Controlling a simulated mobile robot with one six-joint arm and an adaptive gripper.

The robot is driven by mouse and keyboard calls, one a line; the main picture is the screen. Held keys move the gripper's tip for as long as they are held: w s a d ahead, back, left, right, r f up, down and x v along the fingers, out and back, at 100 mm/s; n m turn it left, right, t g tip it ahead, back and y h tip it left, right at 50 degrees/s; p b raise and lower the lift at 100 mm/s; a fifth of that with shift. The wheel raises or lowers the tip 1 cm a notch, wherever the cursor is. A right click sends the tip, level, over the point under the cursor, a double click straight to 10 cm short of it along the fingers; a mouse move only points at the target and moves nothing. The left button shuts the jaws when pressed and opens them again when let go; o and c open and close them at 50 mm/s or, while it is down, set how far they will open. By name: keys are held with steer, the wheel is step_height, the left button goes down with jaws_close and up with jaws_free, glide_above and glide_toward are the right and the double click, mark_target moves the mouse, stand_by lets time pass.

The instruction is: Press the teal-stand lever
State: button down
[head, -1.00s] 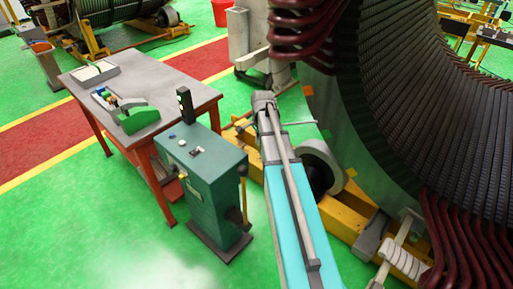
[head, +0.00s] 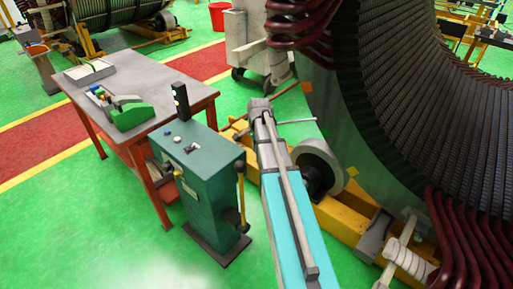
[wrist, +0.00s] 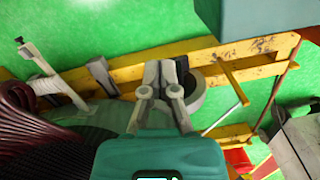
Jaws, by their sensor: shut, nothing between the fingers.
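The teal stand (head: 214,200) is a box on a dark base, with knobs on its sloped top. Its lever (head: 240,185) has a yellowish handle and stands roughly upright at the stand's right side. In the wrist view, a teal block (wrist: 265,18) at the upper right looks like the stand, and a yellow-brown rod (wrist: 233,84) below it looks like the lever. My gripper (wrist: 165,68) is shut and empty, to the left of that rod and apart from it in the picture. In the head view I cannot make out my fingers; my arm passes right of the stand.
A grey-topped table (head: 165,108) with red legs stands behind and left of the teal stand. A large stator (head: 395,110) with copper-brown coils fills the right, on a yellow frame (head: 345,220). Green floor (head: 95,235) is clear at front left.

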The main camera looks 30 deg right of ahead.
steer(key=shift+s+a+f+b, duration=0.15)
steer(key=shift+a+f+b, duration=0.55)
steer(key=shift+a+f, duration=0.25)
steer(key=shift+s+a+f+b, duration=0.1)
steer(key=shift+a+f+b, duration=0.65)
steer(key=shift+a, duration=0.3)
